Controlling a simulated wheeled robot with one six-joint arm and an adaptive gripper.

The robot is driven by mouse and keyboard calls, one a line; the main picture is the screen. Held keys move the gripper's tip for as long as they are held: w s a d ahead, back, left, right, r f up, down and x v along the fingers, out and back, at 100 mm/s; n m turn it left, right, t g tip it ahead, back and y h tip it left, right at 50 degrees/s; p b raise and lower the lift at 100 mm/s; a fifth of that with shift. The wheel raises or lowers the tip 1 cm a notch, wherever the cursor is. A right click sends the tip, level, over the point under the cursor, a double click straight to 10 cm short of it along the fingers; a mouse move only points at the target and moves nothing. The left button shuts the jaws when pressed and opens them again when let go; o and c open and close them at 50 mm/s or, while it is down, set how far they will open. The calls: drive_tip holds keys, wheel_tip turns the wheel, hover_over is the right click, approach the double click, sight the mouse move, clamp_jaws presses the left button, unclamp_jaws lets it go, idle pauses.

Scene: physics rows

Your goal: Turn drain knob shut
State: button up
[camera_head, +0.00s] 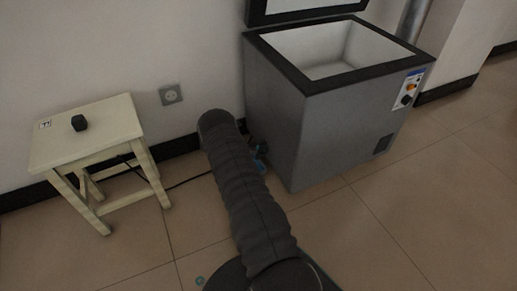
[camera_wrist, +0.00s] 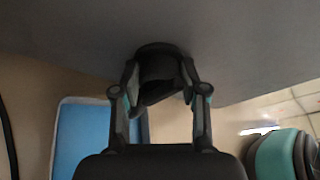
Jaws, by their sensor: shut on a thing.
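A black drain knob (camera_wrist: 158,60) sticks out from the grey side of the chest freezer (camera_wrist: 60,35) in the wrist view. My gripper (camera_wrist: 159,82) has one finger on each side of the knob and is shut on it. The knob's exact turn angle is hard to read in the dark. In the head view the freezer (camera_head: 280,125) stands against the wall with its lid up and its inside looking empty. My arm covers the knob there, and most of my gripper is hidden.
A blue tray (camera_wrist: 85,140) lies on the floor below the knob. A dark cable (camera_head: 190,181) runs along the floor near a wall socket (camera_head: 171,94). Tiled floor at right is clear.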

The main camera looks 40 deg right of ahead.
drive_tip(key=shift+o, duration=0.2)
drive_tip(key=shift+w+n, duration=0.35)
drive_tip(key=shift+n, duration=0.05)
drive_tip(key=shift+a, duration=0.15)
drive_tip(key=o, duration=0.8)
drive_tip(key=shift+c, duration=0.2)
drive_tip(key=o, duration=0.3)
drive_tip(key=shift+w+a, duration=0.15)
drive_tip(key=shift+a, duration=0.05)
drive_tip(key=shift+s+d, duration=0.2)
drive_tip(key=v, duration=1.2)
drive_tip(key=shift+w+f, duration=0.2)
drive_tip(key=shift+f, duration=0.05)
